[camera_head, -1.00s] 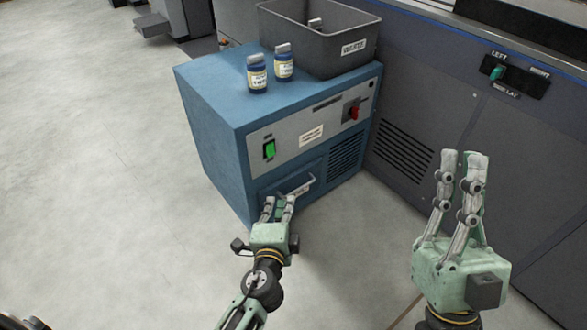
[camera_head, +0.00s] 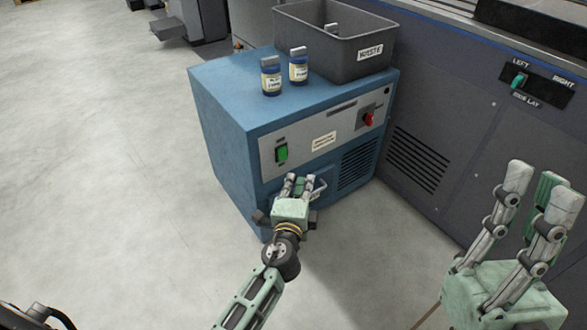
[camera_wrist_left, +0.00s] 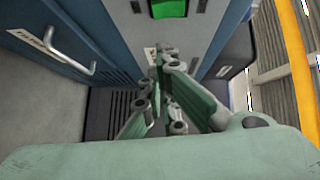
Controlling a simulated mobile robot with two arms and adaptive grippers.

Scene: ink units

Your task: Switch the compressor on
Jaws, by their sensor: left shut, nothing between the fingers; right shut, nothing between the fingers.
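The compressor appears to be the blue cabinet (camera_head: 222,125) with a grey front panel. A lit green rocker switch (camera_head: 282,152) sits at the panel's left and a red rotary knob (camera_head: 368,118) at its right. My left gripper (camera_head: 298,180) is shut and empty, just below and right of the green switch in the picture, hiding part of the lower front. In the left wrist view, the green switch (camera_wrist_left: 169,8) shows at the top edge, beyond the gripper's fingertips (camera_wrist_left: 165,52); contact is not visible. My right gripper (camera_head: 542,188) is shut and empty at the right, away from the cabinet.
Two labelled bottles (camera_head: 271,78) (camera_head: 299,68) and a grey waste bin (camera_head: 340,58) stand on the cabinet. A metal handle (camera_wrist_left: 72,52) shows in the left wrist view. A grey machine (camera_head: 440,100) with a left/right switch (camera_head: 519,80) stands at right. Floor at left is clear.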

